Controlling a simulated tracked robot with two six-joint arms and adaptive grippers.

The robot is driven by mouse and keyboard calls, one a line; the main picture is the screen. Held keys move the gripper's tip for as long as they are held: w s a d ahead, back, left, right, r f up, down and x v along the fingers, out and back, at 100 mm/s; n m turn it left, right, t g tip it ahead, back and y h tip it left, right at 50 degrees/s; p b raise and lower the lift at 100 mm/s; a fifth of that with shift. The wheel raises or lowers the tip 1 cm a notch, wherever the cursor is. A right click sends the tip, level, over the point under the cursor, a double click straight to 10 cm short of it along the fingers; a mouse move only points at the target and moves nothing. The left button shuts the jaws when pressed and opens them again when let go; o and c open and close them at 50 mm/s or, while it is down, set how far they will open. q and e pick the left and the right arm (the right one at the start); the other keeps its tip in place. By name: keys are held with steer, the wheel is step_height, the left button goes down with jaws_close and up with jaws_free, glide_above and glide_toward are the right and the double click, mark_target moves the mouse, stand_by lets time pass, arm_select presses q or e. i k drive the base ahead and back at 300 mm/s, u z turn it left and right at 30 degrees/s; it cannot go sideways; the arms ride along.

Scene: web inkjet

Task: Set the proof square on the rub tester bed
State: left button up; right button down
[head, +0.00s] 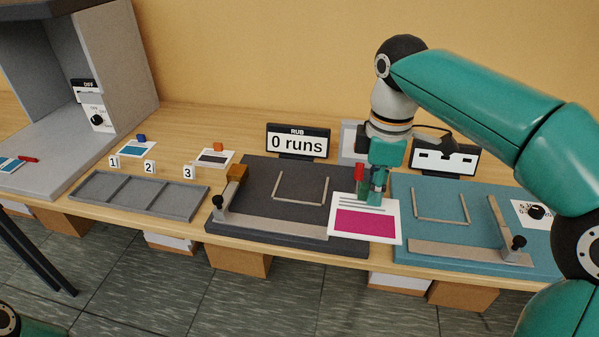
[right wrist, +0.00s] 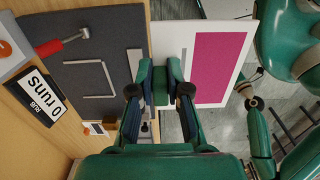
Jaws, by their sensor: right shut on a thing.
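The proof square (head: 342,213) is a white card with a large magenta patch and printed lines. My right gripper (head: 376,190) is shut on its edge and holds it over the front of the bench, between the dark bed and a teal bed. In the right wrist view the fingers (right wrist: 161,88) pinch the card's left edge, and the magenta side (right wrist: 220,65) faces the camera. The rub tester bed (head: 260,185) is dark grey with a U of thin rails and a front metal strip. It also shows in the right wrist view (right wrist: 85,45). My left gripper is not seen.
The rub display (head: 298,142) reads 0 runs behind the bed. A red-handled part (head: 360,173) stands by its right side, near my gripper. The teal bed (head: 470,235) lies to the right. A grey divided tray (head: 135,195) lies left, with small cards behind it.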

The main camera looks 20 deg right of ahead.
mark_target(300, 189)
steer(key=i, duration=1.05)
steer(key=u, duration=0.05)
